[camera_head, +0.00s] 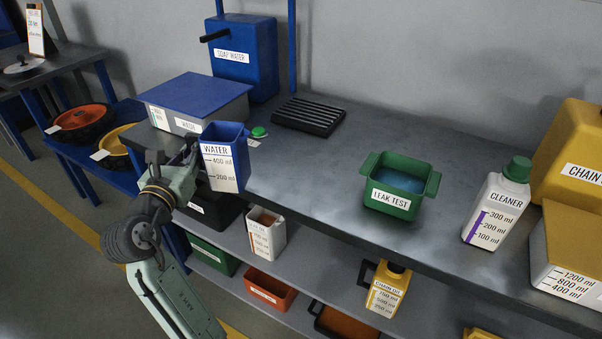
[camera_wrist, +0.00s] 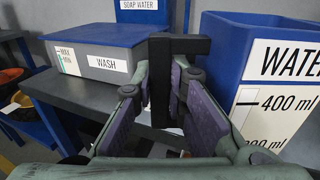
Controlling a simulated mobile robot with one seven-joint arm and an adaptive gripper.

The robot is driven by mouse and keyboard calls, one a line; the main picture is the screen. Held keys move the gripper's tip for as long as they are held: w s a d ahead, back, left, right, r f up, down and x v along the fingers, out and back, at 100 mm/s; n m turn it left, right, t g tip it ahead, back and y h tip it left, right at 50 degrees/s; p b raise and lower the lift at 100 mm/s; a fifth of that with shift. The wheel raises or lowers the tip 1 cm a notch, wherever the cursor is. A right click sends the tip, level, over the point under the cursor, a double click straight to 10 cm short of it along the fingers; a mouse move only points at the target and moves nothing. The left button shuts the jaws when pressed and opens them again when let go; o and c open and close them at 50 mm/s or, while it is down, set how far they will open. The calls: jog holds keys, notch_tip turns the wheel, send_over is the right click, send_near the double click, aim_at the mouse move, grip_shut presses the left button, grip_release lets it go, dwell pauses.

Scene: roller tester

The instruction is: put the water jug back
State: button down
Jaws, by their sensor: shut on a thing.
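The water jug (camera_head: 222,158) is blue with a white label that reads WATER, 400 ml and 200 ml. It looks upright at the front edge of the grey workbench (camera_head: 315,170), in front of the WASH box. My gripper (camera_head: 183,160) is to the left of the jug. In the wrist view, the jug (camera_wrist: 270,85) fills the right side, and its black handle (camera_wrist: 163,75) stands between the fingers of my gripper (camera_wrist: 158,95), which is shut on it. I cannot tell whether the jug's base touches the bench.
The WASH box (camera_head: 195,105) with a blue lid stands behind the jug. A green cap (camera_head: 259,132), a black ribbed tray (camera_head: 308,116) and the green leak test tub (camera_head: 398,188) are to the right. The bench between tray and tub is clear. A lower shelf holds several containers.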

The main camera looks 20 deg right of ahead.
jog(key=s+d+r+m+g+h, duration=0.1)
jog(key=s+d+m+g+h, duration=0.35)
jog(key=s+d, duration=0.95)
jog(key=shift+n+h, duration=0.25)
jog(key=shift+w+d+f+p, duration=0.2)
jog(key=shift+w+d+f, duration=0.8)
jog(key=shift+w, duration=1.75)
jog(key=shift+w+d+f+p, duration=0.15)
jog(key=shift+w+d+f, duration=0.4)
jog(key=shift+w+d, duration=1.45)
jog(key=shift+w+d+f+p, duration=0.3)
jog(key=shift+w+f, duration=0.5)
jog(key=shift+w, duration=2.7)
jog(key=shift+d, duration=0.1)
jog(key=shift+f, duration=0.2)
jog(key=c, duration=1.6)
grip_release()
